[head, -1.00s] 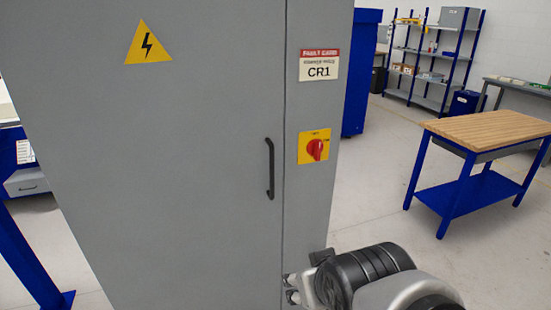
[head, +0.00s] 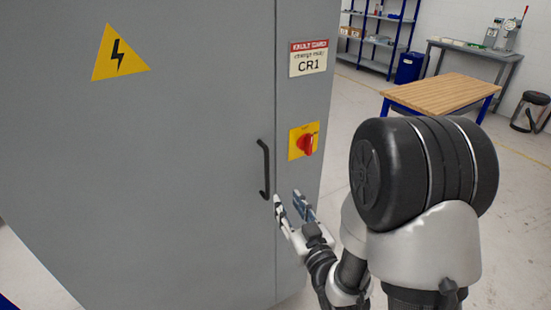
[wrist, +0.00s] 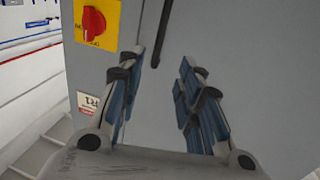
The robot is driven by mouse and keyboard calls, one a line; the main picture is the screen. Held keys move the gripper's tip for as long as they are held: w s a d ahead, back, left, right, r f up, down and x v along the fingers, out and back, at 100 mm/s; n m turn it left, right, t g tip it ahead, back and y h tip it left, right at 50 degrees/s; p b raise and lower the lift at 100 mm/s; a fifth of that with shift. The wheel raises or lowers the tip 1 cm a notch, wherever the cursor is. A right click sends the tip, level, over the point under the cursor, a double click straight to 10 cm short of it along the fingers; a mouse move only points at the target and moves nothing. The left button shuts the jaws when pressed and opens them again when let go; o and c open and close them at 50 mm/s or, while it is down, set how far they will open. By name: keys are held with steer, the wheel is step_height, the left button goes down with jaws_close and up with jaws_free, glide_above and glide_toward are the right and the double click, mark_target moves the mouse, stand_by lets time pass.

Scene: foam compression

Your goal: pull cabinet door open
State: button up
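The grey cabinet door (head: 180,170) is shut, with its seam just right of the black vertical handle (head: 265,168). My gripper (head: 291,203) is open, just below and to the right of the handle, with its fingers pointing up toward the door. In the wrist view my gripper (wrist: 160,95) shows its two blue-padded fingers spread apart with nothing between them. There the handle (wrist: 161,34) shows as a dark bar beyond the fingertips, apart from them.
A red rotary switch on a yellow plate (head: 304,141) sits on the cabinet frame right of the handle. A wood-topped workbench (head: 440,93) and shelving (head: 375,40) stand behind at the right. Open floor lies between cabinet and workbench.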

mark_target(268, 168)
steer(key=x, duration=1.7)
steer(key=shift+w+b, duration=0.1)
steer(key=shift+b, duration=0.3)
steer(key=shift+c, duration=0.5)
jaws_close()
